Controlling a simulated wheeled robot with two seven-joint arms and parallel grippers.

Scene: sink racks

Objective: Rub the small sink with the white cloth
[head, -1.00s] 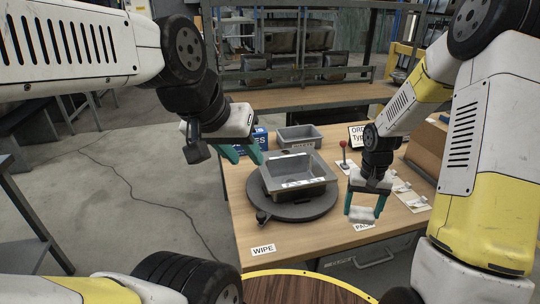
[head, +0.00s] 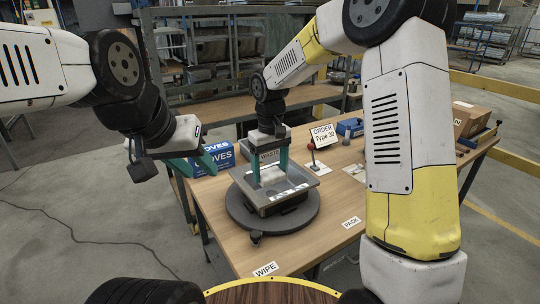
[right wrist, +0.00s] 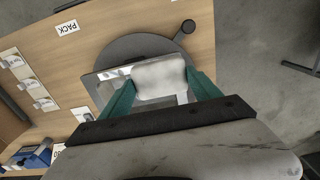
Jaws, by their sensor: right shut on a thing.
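The small grey sink (head: 290,197) stands on a dark round turntable (head: 240,212) on the wooden table. My right gripper (head: 269,178) points down over the sink, its teal fingers shut on the white cloth (head: 272,177). In the right wrist view the cloth (right wrist: 158,77) is between the fingertips, over the sink (right wrist: 97,84). I cannot tell whether the cloth touches the sink's bottom. Part of the sink's far side is hidden by the gripper.
An order sign (head: 323,136), a red-knobbed lever (head: 312,152) and a blue item (head: 350,127) stand behind to the right. The table near the WIPE label (head: 265,269) is clear.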

